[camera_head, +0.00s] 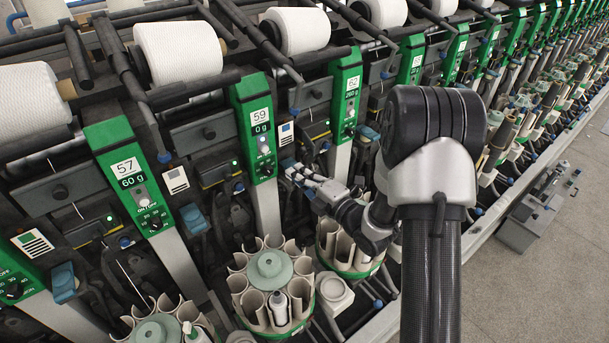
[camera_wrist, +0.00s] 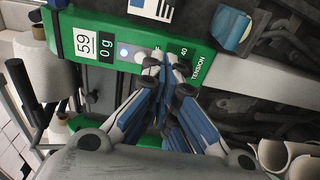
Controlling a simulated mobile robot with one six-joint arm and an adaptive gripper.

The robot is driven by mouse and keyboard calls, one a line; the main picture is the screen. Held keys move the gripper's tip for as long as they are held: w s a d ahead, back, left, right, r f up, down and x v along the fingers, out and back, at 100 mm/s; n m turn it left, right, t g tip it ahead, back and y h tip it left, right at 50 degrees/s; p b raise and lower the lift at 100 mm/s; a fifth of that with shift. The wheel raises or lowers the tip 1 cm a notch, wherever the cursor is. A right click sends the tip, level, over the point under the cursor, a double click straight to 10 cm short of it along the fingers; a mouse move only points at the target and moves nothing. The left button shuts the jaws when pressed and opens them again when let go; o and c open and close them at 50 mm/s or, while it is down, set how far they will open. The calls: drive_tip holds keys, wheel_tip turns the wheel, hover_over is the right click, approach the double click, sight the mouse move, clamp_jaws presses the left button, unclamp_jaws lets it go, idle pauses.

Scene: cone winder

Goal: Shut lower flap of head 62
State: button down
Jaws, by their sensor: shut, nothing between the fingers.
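The head 62 panel (camera_head: 346,95) is a green strip reading 62 and 260 g, right of centre in the head view. Its lower flap cannot be made out clearly; my arm and gripper cover part of the area below the panel. My gripper (camera_head: 290,167) is shut and empty, pointing left just right of the lower end of the head 59 panel (camera_head: 259,125). In the wrist view my closed fingertips (camera_wrist: 164,63) lie in front of the green head 59 panel (camera_wrist: 105,47), over its knob area. I cannot tell whether they touch it.
The head 57 panel (camera_head: 128,175) stands further left. Below are round magazines (camera_head: 270,264) with beige pockets. White yarn cones (camera_head: 178,52) line the top. More heads run to the upper right. Open grey floor (camera_head: 560,230) lies right, with a grey box (camera_head: 530,222) beside the machine.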

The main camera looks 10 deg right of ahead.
drive_tip(key=x, duration=0.6)
drive_tip(key=shift+w+d+b, duration=0.15)
drive_tip(key=shift+d+b, duration=0.1)
drive_tip(key=shift+d, duration=0.7)
drive_tip(key=shift+w+d+b, duration=0.2)
drive_tip(key=shift+d+b, duration=0.05)
drive_tip(key=shift+d, duration=0.7)
drive_tip(key=shift+d, duration=0.15)
